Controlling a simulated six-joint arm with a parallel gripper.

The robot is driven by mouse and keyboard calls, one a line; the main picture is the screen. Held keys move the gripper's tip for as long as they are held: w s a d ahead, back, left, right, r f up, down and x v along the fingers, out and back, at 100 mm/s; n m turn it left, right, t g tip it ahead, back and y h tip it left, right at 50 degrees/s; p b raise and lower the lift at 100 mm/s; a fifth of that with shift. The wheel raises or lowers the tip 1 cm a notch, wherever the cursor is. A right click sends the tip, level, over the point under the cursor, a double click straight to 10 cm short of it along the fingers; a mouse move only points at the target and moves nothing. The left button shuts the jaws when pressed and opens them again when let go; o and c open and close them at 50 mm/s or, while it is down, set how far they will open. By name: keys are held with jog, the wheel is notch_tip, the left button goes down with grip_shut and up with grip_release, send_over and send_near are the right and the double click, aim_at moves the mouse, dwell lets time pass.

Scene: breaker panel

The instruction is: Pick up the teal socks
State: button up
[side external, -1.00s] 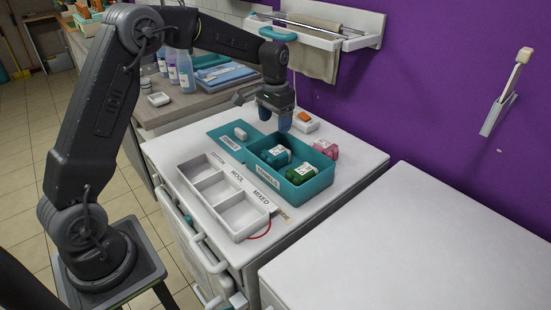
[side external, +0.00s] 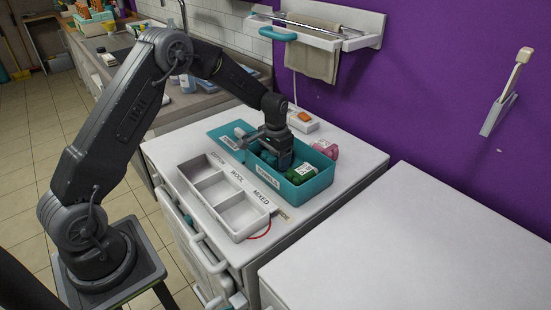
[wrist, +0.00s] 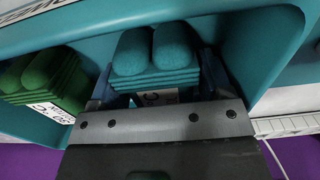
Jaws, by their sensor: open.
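The teal socks (wrist: 155,60) are a folded bundle with a white label, lying in the teal bin (side external: 320,183). In the wrist view they sit between my two fingers. My gripper (side external: 279,160) is down inside the bin, open, with a finger on each side of the bundle. In the side view my gripper mostly hides the teal socks. A green sock bundle (wrist: 42,78) with a white label lies beside them in the same bin; it also shows in the side view (side external: 300,173).
A pink bundle (side external: 329,150) sits by the bin's far right side. A white tray (side external: 240,215) with three empty compartments stands in front of the bin. A white box with an orange switch (side external: 303,120) is behind. The right worktop (side external: 420,250) is clear.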

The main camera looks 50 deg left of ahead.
jog(key=shift+f, duration=0.1)
jog(key=shift+c, duration=0.2)
jog(key=c, duration=0.7)
jog(key=shift+o, duration=0.2)
notch_tip(320, 180, up, 10)
jog(key=shift+r, duration=0.1)
